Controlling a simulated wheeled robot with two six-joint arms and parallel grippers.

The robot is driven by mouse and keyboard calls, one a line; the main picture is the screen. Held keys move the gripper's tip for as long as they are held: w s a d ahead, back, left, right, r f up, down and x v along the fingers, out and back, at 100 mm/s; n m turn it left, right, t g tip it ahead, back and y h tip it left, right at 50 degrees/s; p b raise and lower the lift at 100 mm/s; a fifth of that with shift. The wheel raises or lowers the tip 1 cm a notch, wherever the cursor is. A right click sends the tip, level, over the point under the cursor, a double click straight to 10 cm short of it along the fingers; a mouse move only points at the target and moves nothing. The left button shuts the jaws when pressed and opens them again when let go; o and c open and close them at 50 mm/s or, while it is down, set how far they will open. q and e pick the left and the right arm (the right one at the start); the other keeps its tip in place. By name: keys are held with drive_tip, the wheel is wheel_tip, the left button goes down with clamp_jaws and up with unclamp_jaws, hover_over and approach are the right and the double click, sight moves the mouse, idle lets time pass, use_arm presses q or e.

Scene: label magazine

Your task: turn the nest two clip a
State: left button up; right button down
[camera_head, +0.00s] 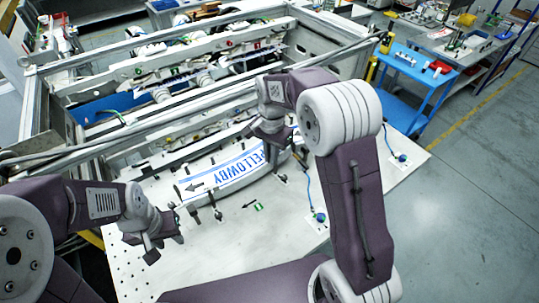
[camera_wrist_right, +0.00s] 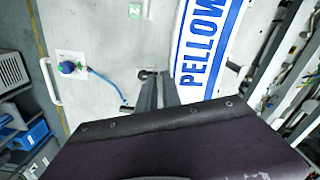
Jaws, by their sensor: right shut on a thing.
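A curved nest holds a white label with blue stripes and blue lettering (camera_head: 225,172), which also shows in the right wrist view (camera_wrist_right: 205,50). Small black clips stand along its edge, among them one at the front left (camera_head: 218,213) and one at the right (camera_head: 282,177). My right gripper (camera_head: 271,143) is at the label's right end; in the right wrist view its fingers (camera_wrist_right: 160,80) are closed on a small black clip (camera_wrist_right: 147,74) beside the label. Which clip this is cannot be told. My left gripper (camera_head: 164,247) is open and empty over the plate, left of the label.
A metal frame (camera_head: 190,52) with rails and cables stands behind the plate. Blue knobs with cords (camera_head: 320,216) sit at the plate's right side. A small green piece (camera_head: 258,207) lies at the front. A blue cart (camera_head: 412,75) stands at the right. The front plate is mostly clear.

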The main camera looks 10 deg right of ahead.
use_arm(q)
drive_tip(key=shift+r, duration=0.1)
drive_tip(key=shift+d+r, duration=0.1)
drive_tip(key=shift+r, duration=0.05)
drive_tip(key=shift+r+p, duration=0.15)
drive_tip(key=shift+p, duration=0.25)
use_arm(e)
drive_tip(key=shift+s+d+f+n, duration=0.15)
drive_tip(key=shift+d+n, duration=0.4)
drive_tip(key=shift+n, duration=1.9)
drive_tip(key=shift+s+d+n, duration=0.15)
drive_tip(key=shift+d+n, duration=0.4)
drive_tip(key=shift+n, duration=1.95)
drive_tip(key=shift+s+d+f+n, duration=0.15)
drive_tip(key=shift+d+n, duration=0.4)
drive_tip(key=shift+n, duration=1.9)
drive_tip(key=c, duration=1.6)
unclamp_jaws()
use_arm(q)
drive_tip(key=shift+w, duration=0.15)
use_arm(e)
drive_tip(key=shift+o, duration=0.4)
drive_tip(key=shift+w+r, duration=0.1)
drive_tip(key=shift+w, duration=0.15)
